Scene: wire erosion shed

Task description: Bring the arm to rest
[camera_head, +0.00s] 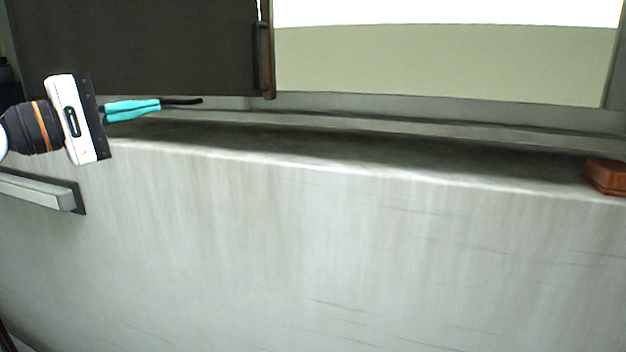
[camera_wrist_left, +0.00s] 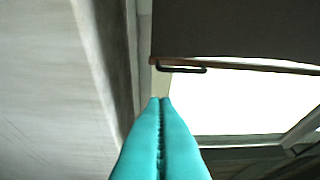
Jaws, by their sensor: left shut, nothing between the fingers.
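My left gripper (camera_head: 158,104) comes in from the left in the head view, with a white wrist body and teal fingers. The fingers are pressed together and hold nothing. They point right, close to the ledge of a grey surface and below the dark panel. In the left wrist view the teal fingers (camera_wrist_left: 160,103) also meet along their length, with nothing between them. My right gripper does not show in either view.
A dark panel (camera_head: 140,45) with a handle (camera_head: 258,55) hangs above the ledge (camera_head: 350,142). A reddish-brown block (camera_head: 606,176) sits at the ledge's right end. A grey bar handle (camera_head: 38,191) sticks out of the front face at left. The ledge's middle is clear.

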